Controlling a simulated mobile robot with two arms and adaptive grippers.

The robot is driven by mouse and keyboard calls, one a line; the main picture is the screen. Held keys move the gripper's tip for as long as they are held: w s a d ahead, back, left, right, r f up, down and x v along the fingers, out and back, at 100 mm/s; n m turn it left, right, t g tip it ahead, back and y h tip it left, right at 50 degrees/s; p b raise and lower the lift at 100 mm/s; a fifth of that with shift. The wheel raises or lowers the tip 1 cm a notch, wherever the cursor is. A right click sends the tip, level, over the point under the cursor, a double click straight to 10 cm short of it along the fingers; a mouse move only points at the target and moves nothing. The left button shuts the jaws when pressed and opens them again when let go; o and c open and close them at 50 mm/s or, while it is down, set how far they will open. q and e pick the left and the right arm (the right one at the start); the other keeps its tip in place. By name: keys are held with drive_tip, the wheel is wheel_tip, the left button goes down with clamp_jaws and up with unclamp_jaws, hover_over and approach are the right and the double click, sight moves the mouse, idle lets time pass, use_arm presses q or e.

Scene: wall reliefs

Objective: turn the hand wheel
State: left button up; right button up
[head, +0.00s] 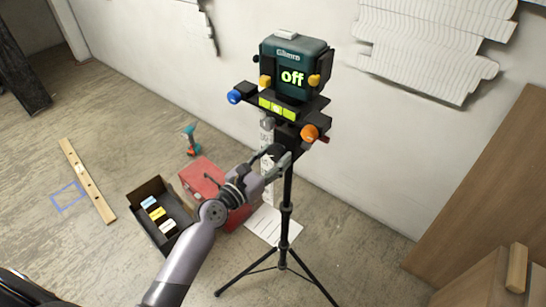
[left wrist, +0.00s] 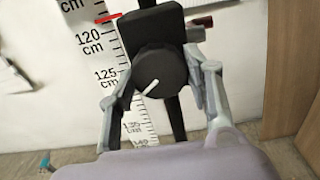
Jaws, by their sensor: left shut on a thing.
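The hand wheel (left wrist: 162,72) is a black round knob with a short white mark at its lower left, facing me in the left wrist view. My left gripper (head: 277,156) has its two fingers on opposite sides of the wheel, shut on it. In the head view the wheel is mostly hidden by the gripper, below the head of the tripod (head: 287,205). On top sits a dark green device (head: 297,56) whose display reads "off". My right gripper is not in view.
A blue knob (head: 234,97) and an orange knob (head: 309,132) stick out beside the mount. A red toolbox (head: 200,177), a black box (head: 148,190) with small packs and a drill (head: 190,140) are on the floor. A measuring strip (left wrist: 108,73) runs behind the tripod. Boards (head: 490,180) stand at right.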

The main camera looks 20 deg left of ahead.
use_arm(q)
drive_tip(key=c, duration=0.4)
drive_tip(key=shift+m, duration=0.3)
